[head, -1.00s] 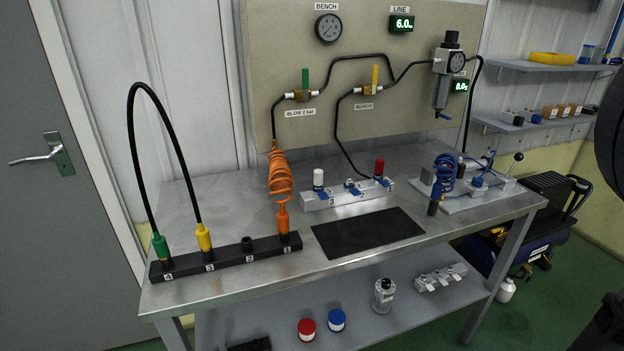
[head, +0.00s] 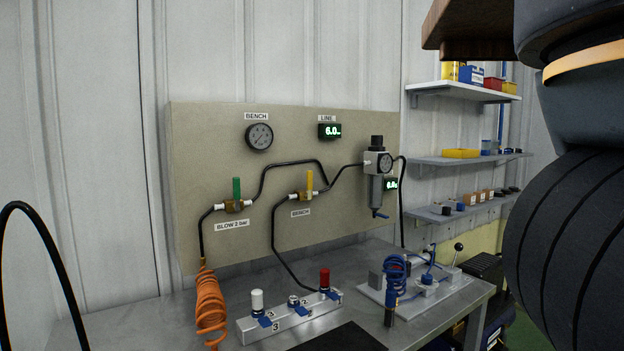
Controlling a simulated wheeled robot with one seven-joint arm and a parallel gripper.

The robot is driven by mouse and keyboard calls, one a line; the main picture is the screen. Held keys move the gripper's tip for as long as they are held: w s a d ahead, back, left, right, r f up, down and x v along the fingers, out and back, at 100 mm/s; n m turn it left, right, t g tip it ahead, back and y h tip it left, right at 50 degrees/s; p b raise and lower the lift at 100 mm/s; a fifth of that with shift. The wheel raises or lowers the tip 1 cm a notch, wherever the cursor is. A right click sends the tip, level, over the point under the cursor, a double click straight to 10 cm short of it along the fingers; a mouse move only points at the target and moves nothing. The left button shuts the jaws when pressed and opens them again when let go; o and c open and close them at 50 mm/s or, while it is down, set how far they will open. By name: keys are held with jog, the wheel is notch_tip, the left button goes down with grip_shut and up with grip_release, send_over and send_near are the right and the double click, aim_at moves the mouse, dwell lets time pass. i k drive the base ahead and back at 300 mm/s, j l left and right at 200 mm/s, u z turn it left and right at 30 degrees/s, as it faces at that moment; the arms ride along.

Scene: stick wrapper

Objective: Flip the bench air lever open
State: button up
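The bench air lever is the yellow lever (head: 309,180) on a brass valve (head: 306,195), mounted on the beige panel (head: 225,140) above a label reading BENCH (head: 300,212). The lever stands upright, across the line of the nearly level hose. A green lever (head: 237,188) on a similar valve stands upright to its left, above the label BLOW 2 bar. The round BENCH gauge (head: 259,136) hangs above; its needle is too small to read. The LINE display (head: 330,131) shows 6.0. My gripper is not in view; only dark parts of my arm fill the right side.
The metal bench below holds a manifold (head: 290,317) with white and red knobs, an orange coiled hose (head: 210,305), and a plate with a blue coil (head: 395,275). Shelves (head: 470,158) hang at the right. A brown block (head: 470,35) shows at top right. Space before the levers looks clear.

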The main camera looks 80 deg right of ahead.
aim_at(309, 173)
jog(key=k+j+z, duration=0.1)
jog(key=z, duration=1.55)
